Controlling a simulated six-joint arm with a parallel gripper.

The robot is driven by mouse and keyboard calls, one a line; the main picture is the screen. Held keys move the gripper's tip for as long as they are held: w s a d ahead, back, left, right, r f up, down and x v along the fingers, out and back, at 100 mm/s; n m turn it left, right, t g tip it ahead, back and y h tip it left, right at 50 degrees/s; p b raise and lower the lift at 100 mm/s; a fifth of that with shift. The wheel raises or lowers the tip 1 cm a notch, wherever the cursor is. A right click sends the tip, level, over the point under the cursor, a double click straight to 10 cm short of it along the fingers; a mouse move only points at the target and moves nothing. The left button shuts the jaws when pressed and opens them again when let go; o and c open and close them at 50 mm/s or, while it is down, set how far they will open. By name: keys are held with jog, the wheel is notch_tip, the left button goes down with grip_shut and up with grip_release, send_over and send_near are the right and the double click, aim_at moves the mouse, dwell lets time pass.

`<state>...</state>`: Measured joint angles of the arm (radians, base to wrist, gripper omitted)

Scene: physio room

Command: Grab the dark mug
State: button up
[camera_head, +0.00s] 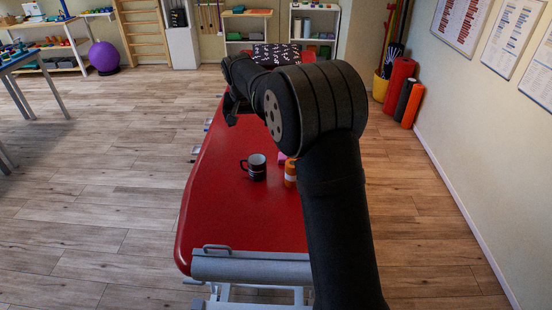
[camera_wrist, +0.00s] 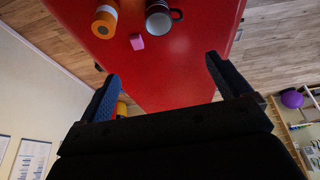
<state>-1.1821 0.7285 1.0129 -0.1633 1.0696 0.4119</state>
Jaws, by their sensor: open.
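The dark mug (camera_head: 256,167) stands upright on the red treatment table (camera_head: 225,205), with its handle to the left in the head view. In the wrist view the mug (camera_wrist: 158,22) is at the top, its handle to the right. My gripper (camera_wrist: 162,72) is open and empty, with its two fingers wide apart over the red table. The mug lies beyond the fingertips, apart from them. In the head view my gripper (camera_head: 232,112) is partly hidden by my arm, above the far part of the table.
An orange bottle-like object (camera_wrist: 105,20) and a small pink block (camera_wrist: 137,42) are close beside the mug. In the head view my arm partly covers the orange object (camera_head: 290,170). A patterned cushion (camera_head: 276,54) lies at the table's far end. The table left of the mug is clear.

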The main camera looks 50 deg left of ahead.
jog(key=w+a+f+n+g+h, duration=0.2)
jog(key=w+a+f, duration=0.35)
jog(key=f, duration=0.45)
jog(key=n+g+h, duration=0.1)
jog(key=n, duration=0.2)
send_near(256, 162)
notch_tip(256, 162, down, 2)
jog(key=s+d, duration=0.2)
jog(key=d, duration=0.1)
notch_tip(256, 162, down, 8)
jog(key=shift+w+a+r, duration=0.15)
jog(key=shift+r, duration=0.05)
